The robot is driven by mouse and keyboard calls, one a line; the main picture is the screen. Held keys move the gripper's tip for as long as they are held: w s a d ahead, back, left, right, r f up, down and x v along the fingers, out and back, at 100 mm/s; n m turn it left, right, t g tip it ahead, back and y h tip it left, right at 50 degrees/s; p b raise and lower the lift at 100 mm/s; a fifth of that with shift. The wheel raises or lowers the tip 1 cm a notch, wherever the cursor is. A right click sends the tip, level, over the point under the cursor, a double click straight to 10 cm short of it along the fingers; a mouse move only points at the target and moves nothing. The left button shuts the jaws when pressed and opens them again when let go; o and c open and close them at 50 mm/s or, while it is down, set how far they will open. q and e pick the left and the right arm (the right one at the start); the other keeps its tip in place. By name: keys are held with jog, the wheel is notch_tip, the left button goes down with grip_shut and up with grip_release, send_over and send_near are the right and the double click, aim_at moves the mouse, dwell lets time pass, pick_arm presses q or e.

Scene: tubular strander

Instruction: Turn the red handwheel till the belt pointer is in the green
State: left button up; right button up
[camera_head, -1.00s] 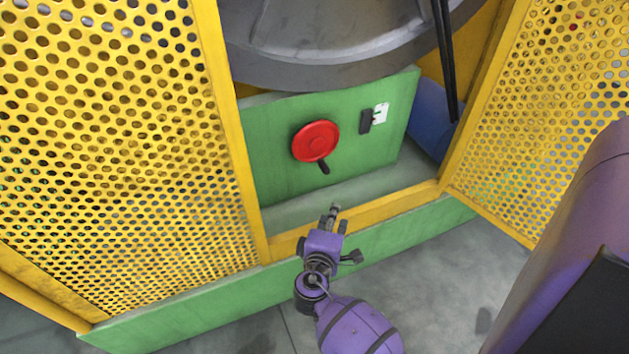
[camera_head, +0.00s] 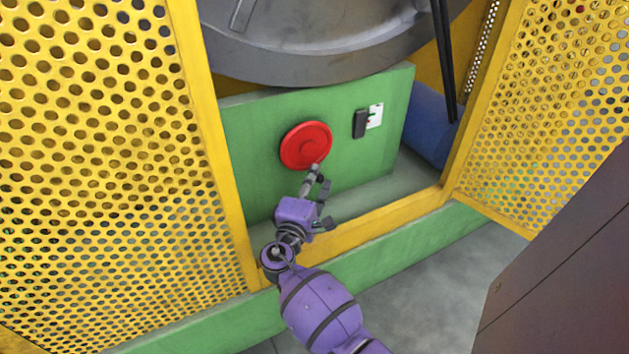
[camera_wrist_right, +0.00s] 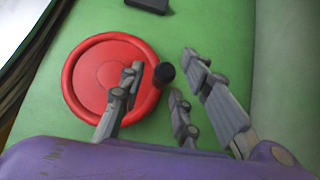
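The red handwheel (camera_head: 306,146) is on a green panel (camera_head: 255,165); it also shows in the right wrist view (camera_wrist_right: 88,75). Its black handle knob (camera_wrist_right: 164,73) sticks out at the rim, between the spread fingers in the wrist view; my gripper hides it in the head view. My right gripper (camera_head: 318,178) is open, in front of the wheel's lower right edge. I cannot tell whether a finger touches wheel or knob. Right of the wheel are a black block (camera_head: 360,124) and a white plate (camera_head: 375,116), perhaps the belt gauge; its pointer is too small to read. My left gripper is out of view.
Yellow perforated guards (camera_head: 95,150) stand on the left and right (camera_head: 545,110) of the opening. A yellow sill (camera_head: 385,222) crosses below it. A large grey drum (camera_head: 320,40) hangs close above the panel. A blue cylinder (camera_head: 432,125) lies at the right.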

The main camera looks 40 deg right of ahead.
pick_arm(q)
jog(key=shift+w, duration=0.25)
pick_arm(e)
jog(key=shift+w+d, duration=0.15)
jog(key=shift+d, duration=0.1)
grip_shut()
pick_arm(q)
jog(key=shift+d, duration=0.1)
pick_arm(e)
jog(key=shift+r, duration=0.1)
jog(key=shift+r, duration=0.1)
